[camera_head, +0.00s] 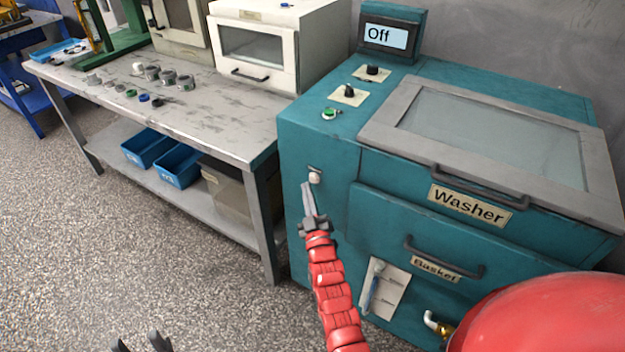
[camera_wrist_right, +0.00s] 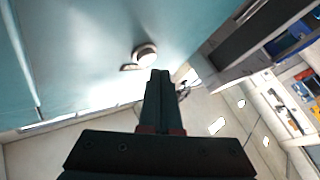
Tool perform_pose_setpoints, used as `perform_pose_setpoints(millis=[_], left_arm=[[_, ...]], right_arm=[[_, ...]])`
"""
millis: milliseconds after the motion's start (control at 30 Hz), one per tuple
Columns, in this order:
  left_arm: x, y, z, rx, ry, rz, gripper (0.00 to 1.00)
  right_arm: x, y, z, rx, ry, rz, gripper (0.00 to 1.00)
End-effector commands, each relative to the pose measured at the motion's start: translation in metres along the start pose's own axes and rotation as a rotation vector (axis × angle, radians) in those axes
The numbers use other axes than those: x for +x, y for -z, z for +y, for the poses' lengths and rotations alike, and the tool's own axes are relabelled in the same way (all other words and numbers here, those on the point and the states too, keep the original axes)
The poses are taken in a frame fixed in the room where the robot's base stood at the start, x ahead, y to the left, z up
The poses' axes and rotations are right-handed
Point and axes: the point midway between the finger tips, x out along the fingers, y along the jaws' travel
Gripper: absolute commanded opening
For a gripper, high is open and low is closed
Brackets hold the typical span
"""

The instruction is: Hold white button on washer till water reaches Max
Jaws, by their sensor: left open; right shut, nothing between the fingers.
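The teal washer (camera_head: 330,150) stands at the right with its lid and basket drawer shut. Its white button (camera_head: 315,178) is on the front face, near the upper left; it also shows in the right wrist view (camera_wrist_right: 146,54). My right gripper (camera_head: 307,188) is shut and empty, its tips just beside the button. The right wrist view shows the fingertips (camera_wrist_right: 160,75) close to the button; I cannot tell whether they touch. The water gauge (camera_head: 385,288) is low on the front; its tube looks bluish, level unclear. My left gripper (camera_head: 140,342) is open at the bottom edge.
The washer display (camera_head: 387,36) reads "Off". A green button (camera_head: 331,113) and two black knobs sit on the washer top. A tap (camera_head: 437,324) sticks out low on the front. A metal workbench (camera_head: 220,130) with small parts stands left; the floor before it is clear.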

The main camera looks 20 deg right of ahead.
Motion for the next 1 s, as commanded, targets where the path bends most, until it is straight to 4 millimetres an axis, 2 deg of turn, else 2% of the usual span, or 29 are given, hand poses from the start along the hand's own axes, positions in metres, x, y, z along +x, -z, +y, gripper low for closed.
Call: perform_pose_setpoints(millis=[233,700,1000], left_arm=[[0.002,0.0,0.0,0.0,0.0,0.0,0.51],[0.01,0.002,-0.001,0.0,0.0,0.0,0.51],[0.009,0.002,-0.001,0.0,0.0,0.0,0.51]], right_arm=[[-0.005,0.004,-0.004,0.002,0.001,0.0,0.0],[-0.034,0.025,-0.026,0.001,0.002,-0.002,0.0],[-0.035,0.025,-0.026,0.0,0.001,-0.001,0.0]])
